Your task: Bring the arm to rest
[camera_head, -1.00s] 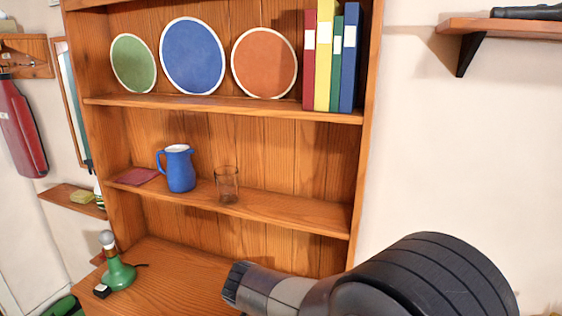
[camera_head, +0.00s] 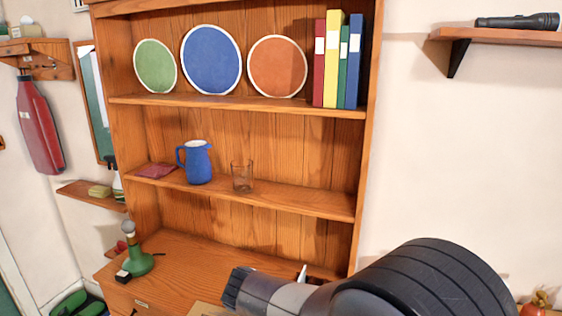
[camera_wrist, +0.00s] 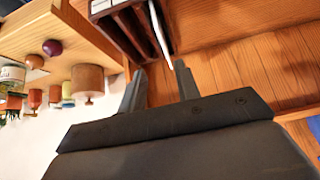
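My arm (camera_head: 400,285) shows at the bottom right in the head view, in front of the wooden dresser (camera_head: 230,262). In the wrist view my gripper (camera_wrist: 159,66) has its two fingers apart, with a clear gap between them. Wood shows between the fingers, and nothing is held. The fingertips are near a compartmented wooden box or rack (camera_wrist: 122,28) with a white thing (camera_wrist: 158,28) standing up from it. I cannot tell whether the fingertips touch it. The gripper itself is hidden in the head view.
A blue jug (camera_head: 196,162) and a glass (camera_head: 242,177) stand on the dresser's middle shelf. A green lamp base (camera_head: 137,262) stands on the dresser top. A wall shelf (camera_head: 497,37) holds a black torch (camera_head: 517,21). Several small pots and jars stand near a wooden cylinder (camera_wrist: 88,80).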

